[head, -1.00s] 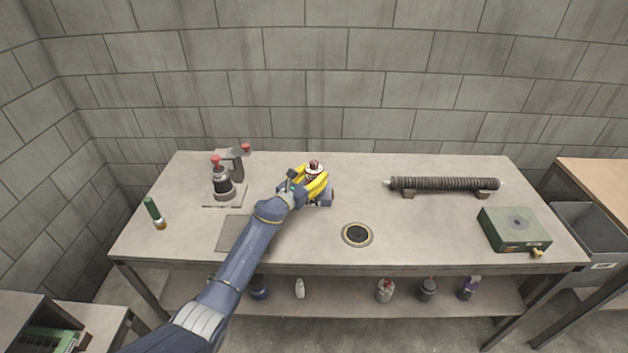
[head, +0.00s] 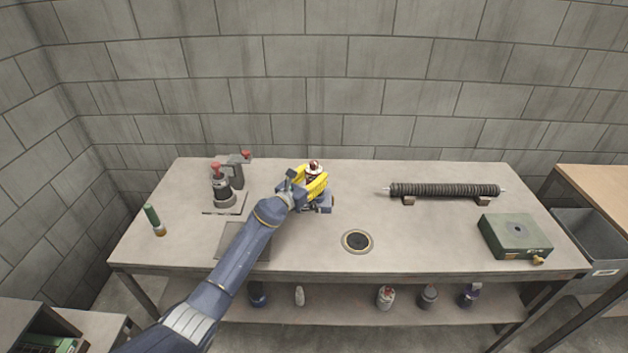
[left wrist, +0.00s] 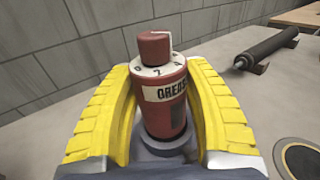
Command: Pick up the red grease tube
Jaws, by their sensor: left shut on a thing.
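The red grease tube (left wrist: 162,85) stands upright between the yellow fingers of my left gripper (left wrist: 160,115) in the left wrist view. It has a red cap, a white ring with markings and a label reading "GREAS". Its base meets a grey round piece, and I cannot tell whether it is lifted clear of it. In the head view only the top of the tube (head: 314,166) shows above my left gripper (head: 314,185), over the back middle of the workbench (head: 300,240). The left gripper is shut on the tube. My right gripper is not in view.
A red-topped device (head: 222,186) stands to the left, and a green-handled tool (head: 152,217) lies further left. A dark ringed disc (head: 357,241) is set in front. A ribbed roller (head: 445,190) and green box (head: 515,235) are to the right. Bare bench lies between.

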